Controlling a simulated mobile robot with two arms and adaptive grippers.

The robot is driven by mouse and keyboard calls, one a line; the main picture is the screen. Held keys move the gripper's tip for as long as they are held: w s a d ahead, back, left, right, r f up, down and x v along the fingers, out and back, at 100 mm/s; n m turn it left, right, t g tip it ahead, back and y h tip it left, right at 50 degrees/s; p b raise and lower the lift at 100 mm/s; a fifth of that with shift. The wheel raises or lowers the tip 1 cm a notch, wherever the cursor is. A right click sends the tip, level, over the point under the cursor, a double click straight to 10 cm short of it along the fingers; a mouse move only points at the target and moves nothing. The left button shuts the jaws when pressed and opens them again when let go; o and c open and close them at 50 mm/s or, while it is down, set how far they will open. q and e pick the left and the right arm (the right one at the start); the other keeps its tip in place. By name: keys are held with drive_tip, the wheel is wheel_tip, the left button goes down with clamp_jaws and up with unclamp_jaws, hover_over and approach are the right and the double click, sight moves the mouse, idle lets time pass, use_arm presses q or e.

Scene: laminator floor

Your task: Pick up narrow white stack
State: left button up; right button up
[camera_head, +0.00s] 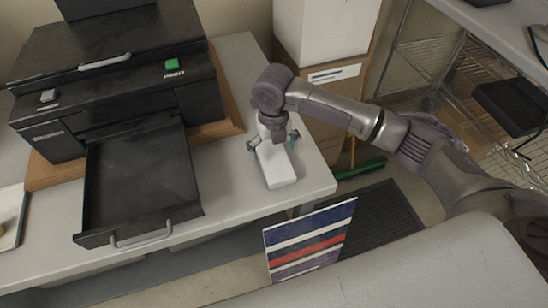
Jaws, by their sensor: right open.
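The narrow white stack (277,170) lies on the light grey table (238,205), near its right end and to the right of the black printer. My right gripper (273,143) points down over the far half of the stack, with its fingers spread to either side of it. The gripper is open, and I cannot tell whether its fingers touch the stack. The gripper and wrist hide the stack's far end. My left gripper is not in view.
A black printer (110,80) with its tray (140,185) pulled out stands on a wooden board (228,126). Cardboard boxes (335,80) stand behind the table's right end. A striped panel (309,241) stands below the table edge. A wire rack (430,65) is at right.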

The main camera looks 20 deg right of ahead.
sight(274, 158)
drive_tip(key=shift+f, duration=1.7)
drive_tip(key=shift+r, duration=0.1)
drive_tip(key=c, duration=1.3)
